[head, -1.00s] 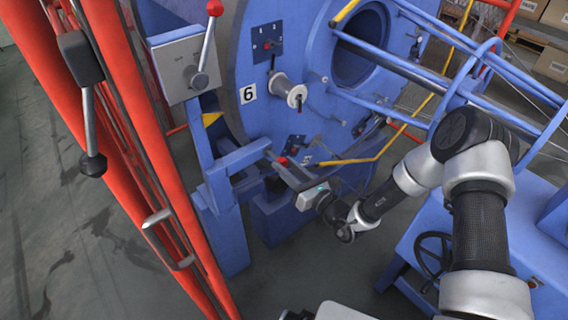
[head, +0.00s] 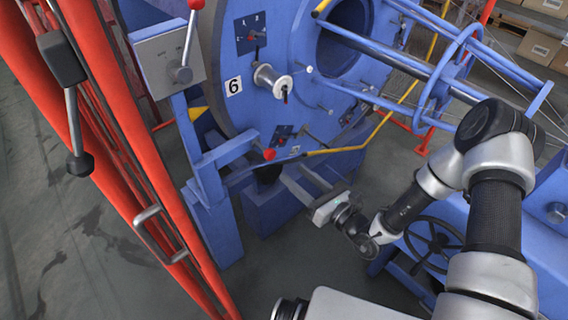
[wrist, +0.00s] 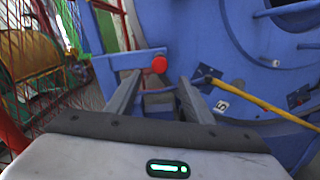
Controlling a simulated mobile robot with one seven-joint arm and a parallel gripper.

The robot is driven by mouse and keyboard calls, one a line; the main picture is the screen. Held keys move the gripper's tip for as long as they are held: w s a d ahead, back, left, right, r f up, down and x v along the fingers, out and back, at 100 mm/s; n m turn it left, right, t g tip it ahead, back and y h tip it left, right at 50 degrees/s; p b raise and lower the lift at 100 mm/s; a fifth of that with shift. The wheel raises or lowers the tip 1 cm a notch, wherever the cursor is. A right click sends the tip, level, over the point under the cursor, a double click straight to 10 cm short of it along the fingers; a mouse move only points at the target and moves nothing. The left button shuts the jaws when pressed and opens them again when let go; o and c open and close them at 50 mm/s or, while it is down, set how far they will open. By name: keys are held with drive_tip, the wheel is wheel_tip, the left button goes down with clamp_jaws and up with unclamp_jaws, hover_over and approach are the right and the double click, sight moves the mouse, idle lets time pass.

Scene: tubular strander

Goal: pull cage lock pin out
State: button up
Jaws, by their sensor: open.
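A red ball knob (head: 269,154), which I take as the cage lock pin's handle, stands by the end of a blue bracket arm (head: 222,152) at the machine's lower front. In the wrist view the red knob (wrist: 159,64) appears beyond my fingertips, roughly between them. My gripper (head: 293,172) is open, its two grey fingers pointing up-left towards the knob with a gap before it. In the wrist view nothing is between the fingers of my gripper (wrist: 158,82). The pin's shaft is hidden, so I cannot tell how deep it sits.
A yellow bar (head: 375,132) runs close to the right of my fingers. Red guard posts (head: 130,130) and a grey lever box (head: 168,65) stand left. Grey floor is open below.

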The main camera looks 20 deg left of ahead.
drive_tip(key=v, duration=0.7)
drive_tip(key=shift+s+d, duration=0.2)
drive_tip(key=shift+d, duration=0.15)
